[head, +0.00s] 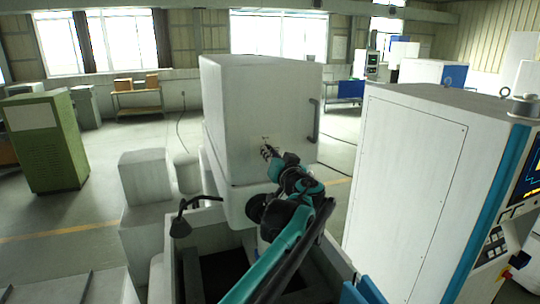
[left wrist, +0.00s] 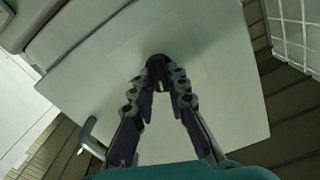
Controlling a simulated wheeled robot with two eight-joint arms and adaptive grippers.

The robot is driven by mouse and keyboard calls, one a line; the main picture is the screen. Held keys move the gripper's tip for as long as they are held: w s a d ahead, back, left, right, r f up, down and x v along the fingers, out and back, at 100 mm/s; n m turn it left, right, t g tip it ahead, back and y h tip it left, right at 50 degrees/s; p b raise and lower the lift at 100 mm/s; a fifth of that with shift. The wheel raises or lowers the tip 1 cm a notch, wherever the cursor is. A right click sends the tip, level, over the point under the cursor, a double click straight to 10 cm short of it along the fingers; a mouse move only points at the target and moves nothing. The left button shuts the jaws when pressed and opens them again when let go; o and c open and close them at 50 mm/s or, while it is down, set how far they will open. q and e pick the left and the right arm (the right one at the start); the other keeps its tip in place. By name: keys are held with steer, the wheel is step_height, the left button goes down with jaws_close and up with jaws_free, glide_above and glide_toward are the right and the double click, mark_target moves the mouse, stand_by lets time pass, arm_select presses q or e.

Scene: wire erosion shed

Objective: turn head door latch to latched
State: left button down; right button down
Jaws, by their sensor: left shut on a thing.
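The white machine head (head: 250,95) stands in the middle of the head view, and its door face fills much of the left wrist view (left wrist: 215,105). The latch (head: 265,140) is a small part low on that face, mostly hidden by my fingers. In the left wrist view the latch (left wrist: 157,61) shows as a small dark knob between the fingertips. My left gripper (head: 269,151) reaches up to the face and is shut on the latch; its fingers converge there in the left wrist view (left wrist: 160,76). The latch's exact angle cannot be told. My right gripper is not in view.
A dark bar handle (head: 314,121) stands out from the right of the door face; it also shows in the left wrist view (left wrist: 91,138). An open tank (head: 205,215) lies below the head. A tall white cabinet (head: 405,180) with a screen stands close on the right.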

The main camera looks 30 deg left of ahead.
arm_select(q)
steer(key=m, duration=0.7)
steer(key=m+b, duration=0.1)
steer(key=m, duration=0.6)
steer(key=shift+w+d+f, duration=0.1)
steer(key=shift+w+f, duration=0.05)
stand_by(0.4)
steer(key=c, duration=1.5)
jaws_free()
steer(key=v, duration=1.2)
